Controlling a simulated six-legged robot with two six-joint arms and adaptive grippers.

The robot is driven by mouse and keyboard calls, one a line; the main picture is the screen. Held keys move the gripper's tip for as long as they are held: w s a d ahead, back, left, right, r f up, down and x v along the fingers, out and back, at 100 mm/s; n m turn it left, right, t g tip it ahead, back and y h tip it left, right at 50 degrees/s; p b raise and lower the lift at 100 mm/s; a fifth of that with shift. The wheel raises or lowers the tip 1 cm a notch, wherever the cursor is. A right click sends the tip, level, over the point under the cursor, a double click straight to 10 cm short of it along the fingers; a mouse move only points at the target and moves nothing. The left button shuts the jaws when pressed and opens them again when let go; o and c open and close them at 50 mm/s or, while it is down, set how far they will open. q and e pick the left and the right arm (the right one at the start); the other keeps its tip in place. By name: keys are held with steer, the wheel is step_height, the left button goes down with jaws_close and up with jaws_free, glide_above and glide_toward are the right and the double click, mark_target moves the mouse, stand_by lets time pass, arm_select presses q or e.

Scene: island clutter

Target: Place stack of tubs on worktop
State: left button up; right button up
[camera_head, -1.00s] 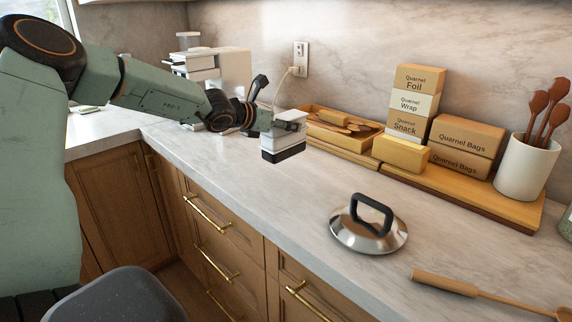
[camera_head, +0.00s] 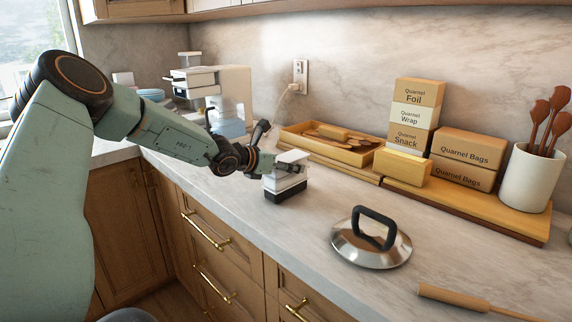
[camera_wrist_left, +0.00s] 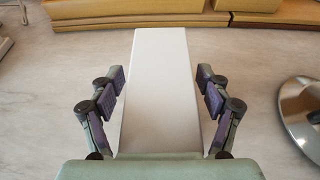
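The stack of tubs (camera_head: 285,186), with white upper parts and a black bottom, stands upright on the marble worktop (camera_head: 325,205), near its front edge. My left gripper (camera_head: 288,168) is around the top of the stack. In the left wrist view the white top of the stack (camera_wrist_left: 160,90) lies between the two purple-padded fingers. A narrow gap shows on each side, so the gripper looks open around it. My right gripper is in neither view.
A steel lid (camera_head: 370,245) with a black handle lies to the right of the stack. Behind are a wooden tray (camera_head: 300,138), stacked boxes (camera_head: 412,115) and a utensil crock (camera_head: 525,180). A wooden utensil (camera_head: 455,297) lies at front right. Clear worktop separates stack and lid.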

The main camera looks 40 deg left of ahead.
arm_select(q)
steer(key=shift+o, duration=1.2)
steer(key=shift+s+r, duration=0.15)
steer(key=shift+s, duration=0.05)
steer(key=shift+w+f, duration=0.2)
steer(key=shift+w, duration=0.05)
steer(key=shift+p+v, duration=0.45)
steer(key=shift+v, duration=0.75)
steer(key=shift+s+r+p, duration=0.4)
steer(key=shift+s+p, duration=0.1)
steer(key=shift+p, duration=0.05)
steer(key=p+v, duration=0.8)
steer(key=p, duration=0.9)
steer(key=shift+s, duration=0.35)
